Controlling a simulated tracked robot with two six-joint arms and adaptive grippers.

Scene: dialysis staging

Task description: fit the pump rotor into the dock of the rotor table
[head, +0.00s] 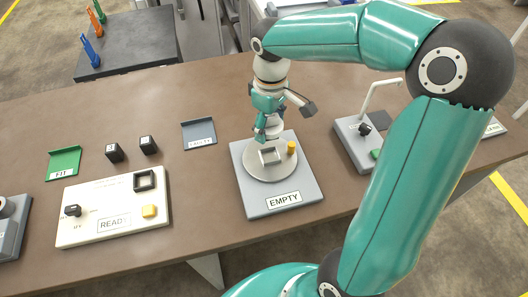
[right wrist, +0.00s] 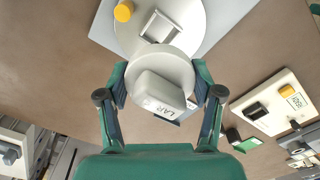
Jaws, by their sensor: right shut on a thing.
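My right gripper (head: 267,120) is shut on the pump rotor (head: 274,130), a pale grey round piece with a block-shaped top. In the right wrist view the rotor (right wrist: 162,92) sits between the two fingers (right wrist: 160,85), with partly legible lettering on its block. The rotor table (head: 252,198) is a grey plate with a round disc, a square-framed dock (head: 270,156) and a yellow knob (head: 292,147). Its sign reads EMPTY. The rotor is at the far side of the dock, apart from its opening. In the wrist view the dock (right wrist: 160,27) shows uncovered just beyond the rotor.
A cream panel (head: 112,225) marked READY, two black blocks (head: 131,150), a green FIT tray (head: 64,162) and a blue-grey tray (head: 199,133) lie to the left. A grey unit with a bent spout (head: 352,140) stands right. Bare brown bench lies between them.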

